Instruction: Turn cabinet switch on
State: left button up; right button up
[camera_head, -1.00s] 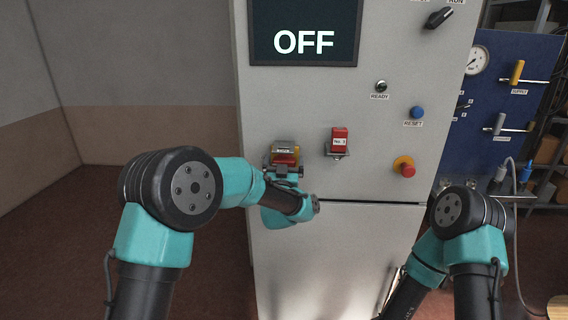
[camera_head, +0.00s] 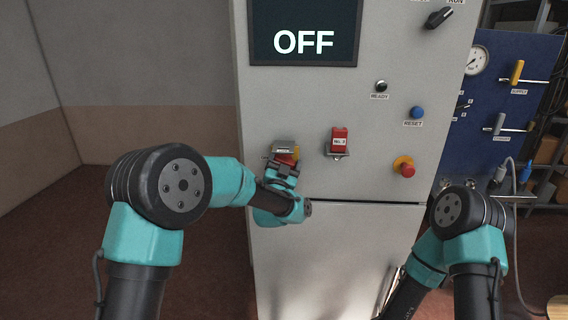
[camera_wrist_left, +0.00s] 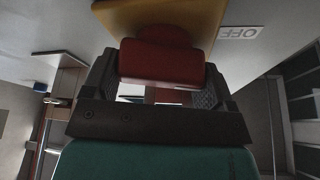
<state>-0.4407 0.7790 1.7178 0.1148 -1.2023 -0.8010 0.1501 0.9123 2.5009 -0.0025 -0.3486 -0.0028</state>
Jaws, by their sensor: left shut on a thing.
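The grey cabinet (camera_head: 345,95) stands upright ahead, and its dark screen (camera_head: 304,42) reads OFF. The cabinet switch (camera_head: 297,152) is a red handle on a yellow plate below the screen, partly hidden by my left gripper. In the left wrist view the red handle (camera_wrist_left: 160,62) sits between the two fingers, with the yellow plate (camera_wrist_left: 165,16) behind it and an OFF label to the right. My left gripper (camera_head: 284,168) is shut on the red handle. My right arm stands at the lower right, and its gripper is out of view.
A red No. 3 switch cover (camera_head: 340,142) is just right of the handle. A red stop knob (camera_head: 404,167), a blue reset button (camera_head: 417,112) and a black rotary knob (camera_head: 438,18) lie farther right. A blue panel (camera_head: 497,125) with a gauge stands beyond the cabinet.

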pick_arm(q)
jog(key=shift+m+g+h, duration=0.3)
jog(key=shift+m+h, duration=0.4)
jog(key=shift+m, duration=0.5)
jog(key=o, duration=0.8)
jog(key=shift+o, duration=0.2)
jog(key=v, duration=1.7)
jog(key=shift+s, duration=0.25)
